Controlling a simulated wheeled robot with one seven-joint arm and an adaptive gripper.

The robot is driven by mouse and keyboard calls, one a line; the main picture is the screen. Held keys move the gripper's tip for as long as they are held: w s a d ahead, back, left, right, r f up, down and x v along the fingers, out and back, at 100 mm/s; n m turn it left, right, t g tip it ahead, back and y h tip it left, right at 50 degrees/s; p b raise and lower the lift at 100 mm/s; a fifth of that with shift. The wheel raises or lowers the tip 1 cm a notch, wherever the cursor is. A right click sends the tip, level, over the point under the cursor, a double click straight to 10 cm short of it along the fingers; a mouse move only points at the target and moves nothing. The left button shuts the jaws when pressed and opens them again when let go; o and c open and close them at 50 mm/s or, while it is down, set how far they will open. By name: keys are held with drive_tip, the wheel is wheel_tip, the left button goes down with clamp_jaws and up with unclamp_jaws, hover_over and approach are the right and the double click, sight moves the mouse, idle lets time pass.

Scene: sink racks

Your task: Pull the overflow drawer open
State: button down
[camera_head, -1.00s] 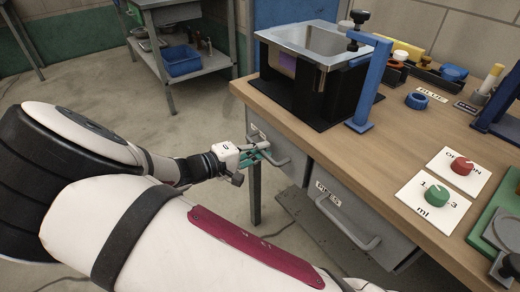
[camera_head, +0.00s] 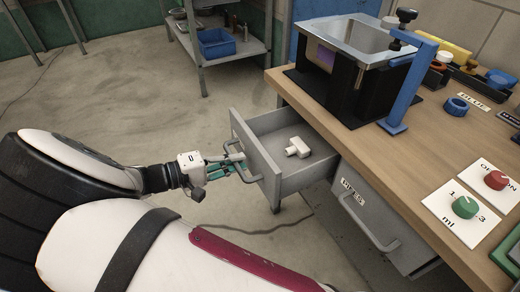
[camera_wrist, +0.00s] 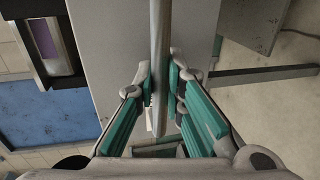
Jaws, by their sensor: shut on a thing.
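The grey drawer (camera_head: 318,180) at the left end of the bench stands pulled out, with its inside showing. Its label is not visible, so I cannot read whether it is the overflow drawer. My gripper (camera_head: 236,168) is shut on the drawer's bar handle (camera_head: 235,139), on the outer side of the drawer front. In the wrist view the handle (camera_wrist: 160,35) runs between the two teal-padded fingers (camera_wrist: 162,82). A small white block-like object (camera_head: 297,147) lies on the drawer floor.
A second grey drawer (camera_head: 372,214) with a label and bar handle is shut, just right of the open one. Floor left of the drawer is clear.

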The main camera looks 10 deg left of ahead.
drive_tip(key=f+v, duration=0.1)
drive_tip(key=v, duration=0.7)
drive_tip(key=shift+a+f, duration=0.2)
drive_tip(key=shift+f, duration=0.15)
drive_tip(key=shift+s, duration=0.1)
drive_tip(key=c, duration=1.7)
unclamp_jaws()
drive_tip(key=shift+o, duration=0.2)
drive_tip(key=v, duration=1.2)
